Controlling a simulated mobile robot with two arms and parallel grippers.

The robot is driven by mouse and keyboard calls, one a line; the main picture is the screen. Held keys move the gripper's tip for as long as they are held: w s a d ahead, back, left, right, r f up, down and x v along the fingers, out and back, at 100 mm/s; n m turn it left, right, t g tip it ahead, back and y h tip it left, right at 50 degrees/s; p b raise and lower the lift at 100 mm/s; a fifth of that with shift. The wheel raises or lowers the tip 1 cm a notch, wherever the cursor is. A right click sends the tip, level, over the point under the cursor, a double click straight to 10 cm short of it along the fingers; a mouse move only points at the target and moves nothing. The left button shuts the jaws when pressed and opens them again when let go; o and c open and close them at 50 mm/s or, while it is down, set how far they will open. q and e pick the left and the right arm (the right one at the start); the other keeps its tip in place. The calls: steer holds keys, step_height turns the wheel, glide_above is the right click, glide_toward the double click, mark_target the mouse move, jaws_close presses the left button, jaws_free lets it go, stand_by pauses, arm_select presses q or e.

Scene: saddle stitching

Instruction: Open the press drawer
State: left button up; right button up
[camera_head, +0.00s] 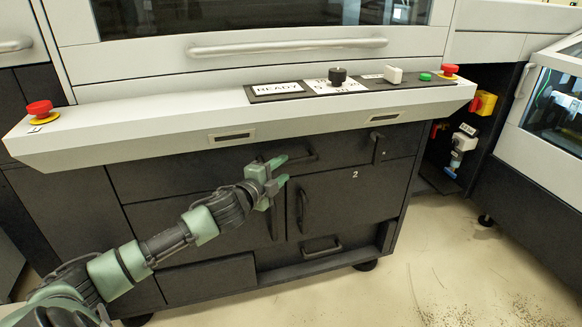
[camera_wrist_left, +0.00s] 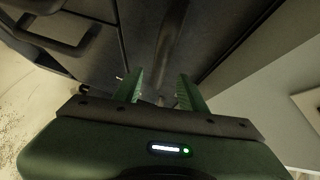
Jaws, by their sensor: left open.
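The press drawer (camera_head: 340,147) is the dark front below the light control ledge, and it looks shut flush with the cabinet. Its dark bar handle (camera_head: 304,159) shows partly behind my left gripper. My left gripper (camera_head: 284,169) is open, with green fingers pointing right, in front of the drawer's lower part close to the handle. Whether it touches the handle I cannot tell. In the left wrist view the open fingers (camera_wrist_left: 159,90) have dark cabinet fronts beyond them and nothing visible is held. My right gripper is not in view.
The control ledge (camera_head: 130,137) overhangs the drawer, with a red stop button (camera_head: 40,109) at its left end. Below are a cabinet door (camera_head: 355,195) marked 2 and a low handle (camera_head: 321,248). Bare floor (camera_head: 460,270) is free at the right.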

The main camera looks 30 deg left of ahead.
mark_target(289, 165)
arm_select(q)
steer(key=w, duration=0.4)
steer(key=w+f, duration=0.1)
steer(key=shift+w+a, duration=0.2)
steer(key=shift+w, duration=0.2)
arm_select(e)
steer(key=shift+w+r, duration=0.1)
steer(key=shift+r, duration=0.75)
arm_select(q)
steer(key=shift+c, duration=0.2)
jaws_close()
